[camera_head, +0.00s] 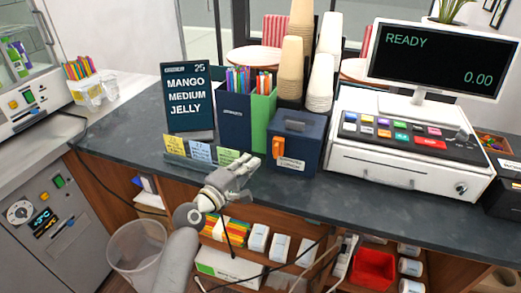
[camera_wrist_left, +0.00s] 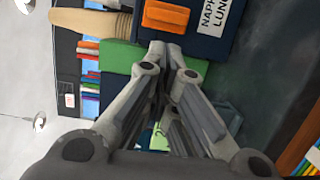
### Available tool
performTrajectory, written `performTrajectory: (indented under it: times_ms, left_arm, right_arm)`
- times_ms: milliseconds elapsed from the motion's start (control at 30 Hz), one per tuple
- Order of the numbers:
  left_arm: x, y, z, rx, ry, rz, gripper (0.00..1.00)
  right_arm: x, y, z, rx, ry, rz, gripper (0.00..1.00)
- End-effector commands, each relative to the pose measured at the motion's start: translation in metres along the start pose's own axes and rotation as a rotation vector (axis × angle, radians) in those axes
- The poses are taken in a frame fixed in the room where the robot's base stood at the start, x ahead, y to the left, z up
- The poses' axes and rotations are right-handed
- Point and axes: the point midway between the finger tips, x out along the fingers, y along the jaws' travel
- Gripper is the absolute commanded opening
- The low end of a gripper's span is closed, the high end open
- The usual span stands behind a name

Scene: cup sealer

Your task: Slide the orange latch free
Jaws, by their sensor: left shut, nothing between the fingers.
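The orange latch (camera_head: 277,146) is on the left part of the front face of a dark navy box (camera_head: 308,142) on the counter. In the left wrist view the latch (camera_wrist_left: 166,16) shows near the top edge, just beyond the fingertips, next to a white label (camera_wrist_left: 213,12). My left gripper (camera_head: 251,163) is in front of the counter's front edge area, a little left of and below the latch. Its fingers (camera_wrist_left: 164,48) are shut with nothing between them. I cannot tell whether the fingertips touch the box. My right gripper is not in view.
Small colored cards (camera_head: 200,151) stand near the counter edge. A cash register (camera_head: 405,150) stands to the right. Stacked cups (camera_head: 322,80) are behind.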

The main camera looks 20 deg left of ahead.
Motion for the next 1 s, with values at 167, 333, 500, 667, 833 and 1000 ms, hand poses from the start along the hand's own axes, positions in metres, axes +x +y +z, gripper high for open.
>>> performTrajectory:
  times_ms: [167,333,500,667,833,1000]
  left_arm:
    - [0.032,0.002,0.0,-0.003,-0.001,0.001,0.0]
    - [0.052,0.002,0.0,-0.001,-0.001,0.001,0.0]
    - [0.061,0.001,0.001,0.0,-0.001,0.0,0.0]
    - [0.062,0.0,0.001,0.0,0.0,0.0,0.0]
    - [0.062,0.0,0.001,0.0,0.0,0.0,0.0]
    - [0.065,0.002,0.012,-0.003,-0.002,0.0,0.0]
  right_arm:
    - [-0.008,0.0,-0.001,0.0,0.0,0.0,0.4]
    - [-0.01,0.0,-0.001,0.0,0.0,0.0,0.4]
    - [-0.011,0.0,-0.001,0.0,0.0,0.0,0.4]
    - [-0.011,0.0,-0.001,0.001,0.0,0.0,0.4]
    - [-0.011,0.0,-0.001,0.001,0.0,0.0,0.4]
    - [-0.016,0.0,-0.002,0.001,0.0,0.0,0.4]
